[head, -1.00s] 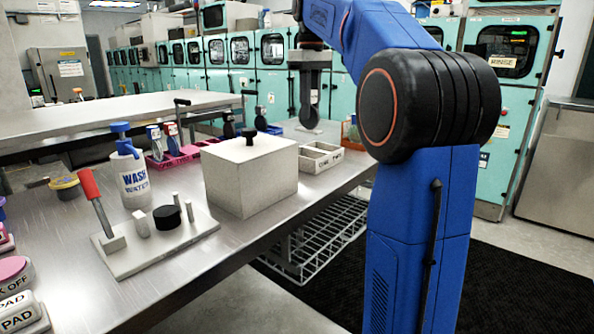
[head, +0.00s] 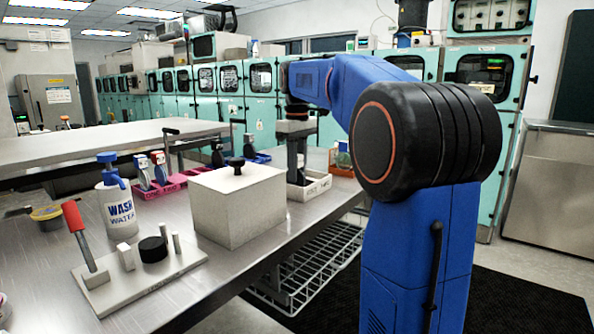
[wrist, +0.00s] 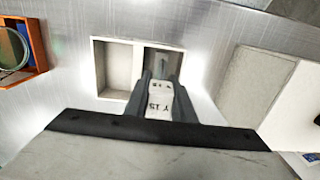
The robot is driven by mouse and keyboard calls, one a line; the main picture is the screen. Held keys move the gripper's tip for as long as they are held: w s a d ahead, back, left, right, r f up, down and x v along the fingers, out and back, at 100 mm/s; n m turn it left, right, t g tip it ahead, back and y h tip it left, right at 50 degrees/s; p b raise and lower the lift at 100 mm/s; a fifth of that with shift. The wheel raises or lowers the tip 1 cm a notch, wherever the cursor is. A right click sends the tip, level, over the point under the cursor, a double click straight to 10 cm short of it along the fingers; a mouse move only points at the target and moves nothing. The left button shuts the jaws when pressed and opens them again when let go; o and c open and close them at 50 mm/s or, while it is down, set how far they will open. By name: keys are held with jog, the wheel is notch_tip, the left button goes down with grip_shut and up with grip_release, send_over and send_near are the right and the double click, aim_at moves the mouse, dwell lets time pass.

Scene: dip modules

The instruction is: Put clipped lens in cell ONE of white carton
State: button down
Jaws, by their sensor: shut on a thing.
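The white carton (head: 321,184) stands on the steel bench behind the white box, and its front lettering is partly readable. In the wrist view the carton (wrist: 137,68) shows two square cells. The left cell is empty; the right one, on the white box's side, lies under my gripper. My gripper (wrist: 160,84) is shut on a small white clip (wrist: 159,98) with dark marks. A pale grey piece, perhaps the lens, shows beyond the clip in the right cell's opening. In the head view my gripper (head: 297,174) points down at the carton, its tips hidden.
The large white box (head: 240,205) with a black knob stands close beside the carton. An orange tray (head: 341,160) is on its other side. A wash bottle (head: 118,208), a pink rack (head: 162,188) and a tool stand (head: 140,275) stand farther left.

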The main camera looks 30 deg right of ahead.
jog(key=shift+f, duration=0.15)
jog(key=c, duration=1.5)
grip_release()
notch_tip(320, 180, up, 12)
jog(key=shift+r, duration=0.2)
